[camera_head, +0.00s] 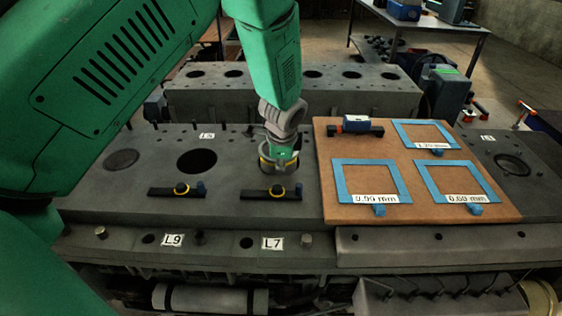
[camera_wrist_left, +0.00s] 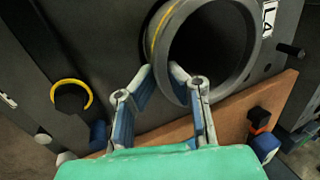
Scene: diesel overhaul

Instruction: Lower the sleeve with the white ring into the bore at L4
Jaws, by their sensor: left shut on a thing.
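My left gripper (camera_head: 281,158) is over the engine block's deck, left of the brown board. In the left wrist view its two fingers (camera_wrist_left: 163,73) are shut on the near wall of a grey sleeve (camera_wrist_left: 248,75). One finger is outside the wall and one inside. A thin yellow line shows on the sleeve's left side; I make out no white ring. The L4 label (camera_wrist_left: 268,18) is beside the sleeve. The sleeve and gripper hide the bore there, so I cannot tell whether the sleeve has entered it. My right gripper is not in view.
The brown board (camera_head: 365,212) carries blue frames (camera_head: 342,185) with millimetre labels. Black clamp bars (camera_head: 245,194) with yellow-ringed knobs lie at the deck's front. An open bore (camera_head: 197,161) is to the left. A second block (camera_head: 300,101) stands behind.

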